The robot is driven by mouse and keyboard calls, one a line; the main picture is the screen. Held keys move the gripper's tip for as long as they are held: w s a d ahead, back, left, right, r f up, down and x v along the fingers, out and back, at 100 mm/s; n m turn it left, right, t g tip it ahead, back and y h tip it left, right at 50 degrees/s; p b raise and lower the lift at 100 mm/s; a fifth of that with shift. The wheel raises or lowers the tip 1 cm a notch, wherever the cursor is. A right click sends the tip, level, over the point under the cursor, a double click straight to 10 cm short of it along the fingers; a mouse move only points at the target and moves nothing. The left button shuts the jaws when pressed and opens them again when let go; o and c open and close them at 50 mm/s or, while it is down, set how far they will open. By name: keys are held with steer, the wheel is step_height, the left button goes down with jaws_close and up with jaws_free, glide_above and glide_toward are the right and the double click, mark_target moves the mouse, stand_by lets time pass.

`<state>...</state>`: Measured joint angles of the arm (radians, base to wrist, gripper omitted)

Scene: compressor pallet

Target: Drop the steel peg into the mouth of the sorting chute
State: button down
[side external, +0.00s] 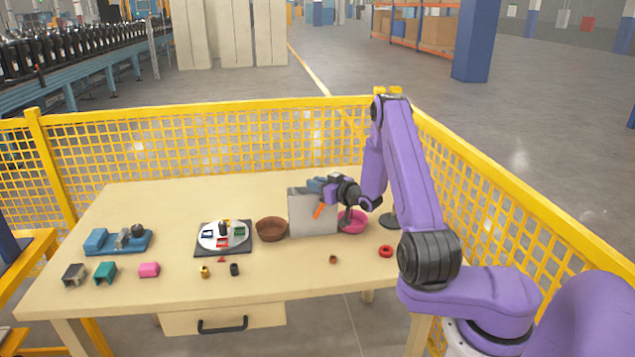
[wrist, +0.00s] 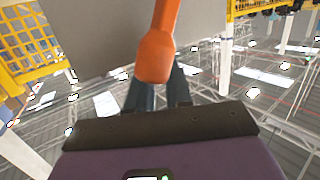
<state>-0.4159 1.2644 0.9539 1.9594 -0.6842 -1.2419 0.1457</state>
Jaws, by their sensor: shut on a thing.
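My gripper (side external: 317,186) is at the grey box (side external: 313,222), near its top edge in the side view. It is shut on an orange handle-like piece (side external: 318,211), which shows in front of the box's face. In the wrist view the orange piece (wrist: 158,45) stands out from between the dark fingers (wrist: 160,92), with a grey panel (wrist: 95,35) behind it. The grey box may be the sorting chute; its mouth is not clearly visible. I cannot make out a steel peg in either view.
A brown bowl (side external: 271,229) stands left of the box, and a pink bowl (side external: 352,222) right of it. A white plate (side external: 223,236) with small parts, a blue fixture (side external: 117,241) and several small blocks lie further left. A red ring (side external: 386,251) lies right. Yellow fencing (side external: 240,118) surrounds the table.

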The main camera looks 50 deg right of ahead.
steer(key=c, duration=1)
jaws_free()
steer(key=shift+o, duration=0.2)
steer(key=v, duration=1.7)
steer(key=shift+s+a, duration=0.15)
steer(key=shift+s, duration=0.05)
